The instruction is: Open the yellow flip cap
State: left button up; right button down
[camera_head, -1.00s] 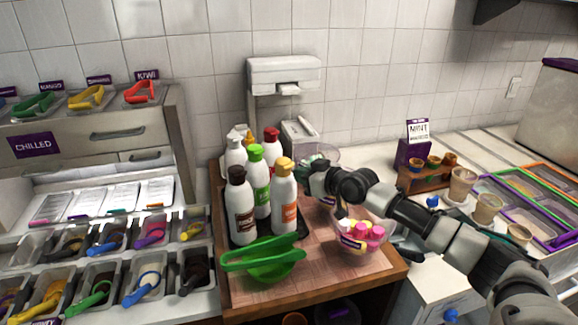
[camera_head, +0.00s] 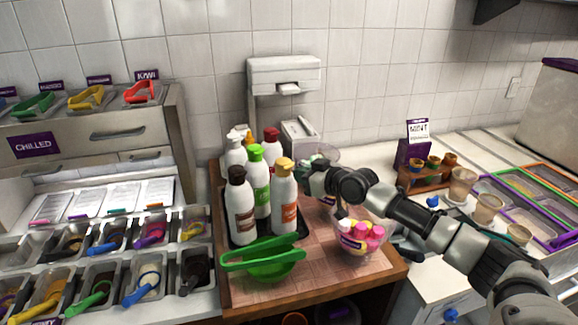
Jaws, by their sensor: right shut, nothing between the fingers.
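The yellow flip cap (camera_head: 284,165) sits on top of a white bottle with an orange label (camera_head: 284,196), at the front right of a bottle group. The bottle stands upright, and the cap looks closed. My right gripper (camera_head: 307,176) is shut and empty, just right of the cap and a little lower. Its fingertips are small and partly hidden by the wrist, so I cannot tell whether they touch the bottle. My left gripper is not in view.
Beside it stand bottles with a green cap (camera_head: 256,152), a brown cap (camera_head: 237,175) and a red cap (camera_head: 271,134). Green tongs (camera_head: 262,254) lie in front. A clear bowl of pink and yellow pieces (camera_head: 362,238) sits below my right arm.

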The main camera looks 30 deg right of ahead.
aim_at(287, 162)
jog(key=shift+w+a, duration=0.15)
jog(key=shift+w, duration=0.2)
jog(key=shift+s, duration=0.15)
jog(key=shift+r+p, duration=0.8)
jog(key=shift+r, duration=0.75)
jog(key=shift+w+a+r, duration=0.15)
jog(key=shift+w+r, duration=0.15)
jog(key=shift+w, duration=0.25)
jog(key=shift+w+a+r, duration=0.15)
jog(key=shift+w+r, duration=0.1)
jog(key=shift+w, duration=0.25)
